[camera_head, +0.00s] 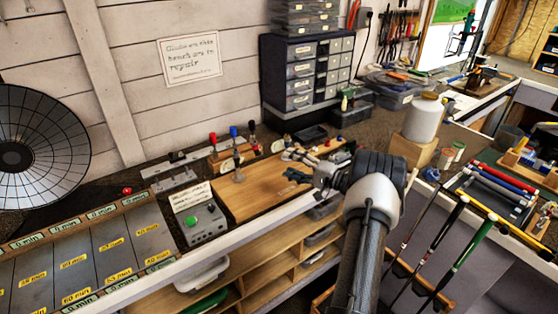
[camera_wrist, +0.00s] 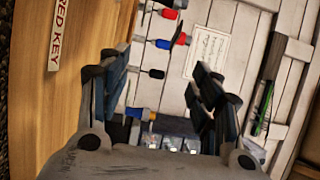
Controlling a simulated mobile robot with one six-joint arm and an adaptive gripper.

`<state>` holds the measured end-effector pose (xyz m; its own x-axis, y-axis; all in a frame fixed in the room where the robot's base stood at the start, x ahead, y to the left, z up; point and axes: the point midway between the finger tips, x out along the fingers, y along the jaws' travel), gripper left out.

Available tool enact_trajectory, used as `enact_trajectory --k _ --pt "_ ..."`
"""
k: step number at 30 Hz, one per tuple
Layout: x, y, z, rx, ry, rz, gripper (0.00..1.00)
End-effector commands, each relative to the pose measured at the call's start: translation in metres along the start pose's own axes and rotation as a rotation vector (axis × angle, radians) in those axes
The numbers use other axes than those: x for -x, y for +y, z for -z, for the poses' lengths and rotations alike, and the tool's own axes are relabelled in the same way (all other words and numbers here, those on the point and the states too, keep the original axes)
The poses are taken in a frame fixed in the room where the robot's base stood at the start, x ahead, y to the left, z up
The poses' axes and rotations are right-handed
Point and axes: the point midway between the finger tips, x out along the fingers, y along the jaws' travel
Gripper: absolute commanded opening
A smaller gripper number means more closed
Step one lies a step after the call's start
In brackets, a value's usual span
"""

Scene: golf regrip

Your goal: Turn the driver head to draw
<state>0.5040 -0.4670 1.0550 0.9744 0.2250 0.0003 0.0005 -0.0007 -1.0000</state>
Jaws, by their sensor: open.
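My gripper (camera_head: 325,178) is above the right part of a wooden board (camera_head: 262,202) on the bench, with my arm reaching in from below. In the wrist view my gripper (camera_wrist: 162,72) is open, its two dark fingers wide apart with nothing between them that it holds. A label reading "RED KEY" (camera_wrist: 57,35) lies on the wood at the left of the wrist view. Upright tools with red (camera_head: 213,138), blue (camera_head: 233,132) and black (camera_head: 252,128) handles stand behind the board. I cannot pick out the driver head or its setting; my gripper and wrist hide part of the board.
A grey box with a green button (camera_head: 206,231) stands left of the board. A drawer cabinet (camera_head: 306,75) stands behind it. A white jar (camera_head: 423,118) on a wooden block and several club shafts (camera_head: 460,245) are at the right. Labelled bays (camera_head: 85,265) fill the left.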

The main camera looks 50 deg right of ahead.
Motion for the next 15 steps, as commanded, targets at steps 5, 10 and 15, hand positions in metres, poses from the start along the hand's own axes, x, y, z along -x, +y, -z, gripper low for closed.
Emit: enact_trajectory --k 5,10,15 --pt "0.018 0.0 0.0 0.0 0.001 -0.001 0.58" --pt "0.021 0.0 0.0 0.0 0.0 0.0 0.58" --pt "0.021 0.0 0.0 0.0 0.0 0.0 0.57"
